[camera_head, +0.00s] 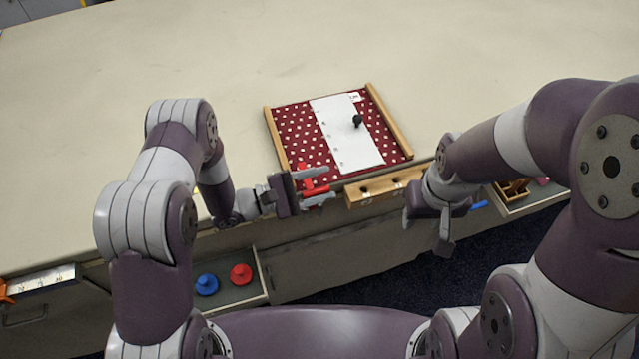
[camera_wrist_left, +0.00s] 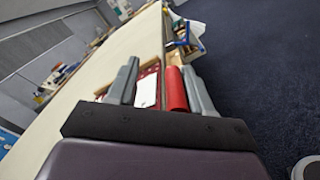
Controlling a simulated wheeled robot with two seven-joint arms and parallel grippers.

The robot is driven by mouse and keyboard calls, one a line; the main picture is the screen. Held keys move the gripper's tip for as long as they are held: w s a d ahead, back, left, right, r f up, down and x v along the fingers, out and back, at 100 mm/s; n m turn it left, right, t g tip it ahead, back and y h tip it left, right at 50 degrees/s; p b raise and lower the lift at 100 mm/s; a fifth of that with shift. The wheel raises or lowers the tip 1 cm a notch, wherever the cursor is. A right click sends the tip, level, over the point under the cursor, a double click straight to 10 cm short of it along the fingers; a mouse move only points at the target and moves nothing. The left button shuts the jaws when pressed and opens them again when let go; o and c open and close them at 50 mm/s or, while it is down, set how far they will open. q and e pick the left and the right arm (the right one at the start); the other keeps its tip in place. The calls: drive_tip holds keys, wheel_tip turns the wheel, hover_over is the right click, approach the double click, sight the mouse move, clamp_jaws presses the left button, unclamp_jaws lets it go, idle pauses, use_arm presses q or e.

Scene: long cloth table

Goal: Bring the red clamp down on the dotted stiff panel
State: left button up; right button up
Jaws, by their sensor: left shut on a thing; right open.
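The dotted stiff panel (camera_head: 299,134) is dark red with white dots. It lies on the table between two wooden rails, with a white strip (camera_head: 345,140) across it. My left gripper (camera_head: 322,186) is at the panel's near left corner, shut on the red clamp (camera_head: 311,187). In the left wrist view the red clamp (camera_wrist_left: 176,90) shows between the grey fingers, against the right one. Whether the clamp touches the panel cannot be told. My right gripper (camera_head: 428,228) is open and empty, in front of the table edge, right of the panel.
A dark knob (camera_head: 358,121) stands on the white strip. A wooden block with holes (camera_head: 385,187) sits at the table's front edge. An open drawer below holds a blue piece (camera_head: 207,284) and a red piece (camera_head: 241,274). The table behind the panel is clear.

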idle(0.3)
use_arm(q)
drive_tip(key=shift+f, duration=0.1)
drive_tip(key=shift+s+a, duration=0.1)
drive_tip(key=shift+a, duration=0.3)
drive_tip(key=b+v, duration=0.3)
drive_tip(key=v, duration=0.9)
drive_tip(key=shift+s+d, duration=0.1)
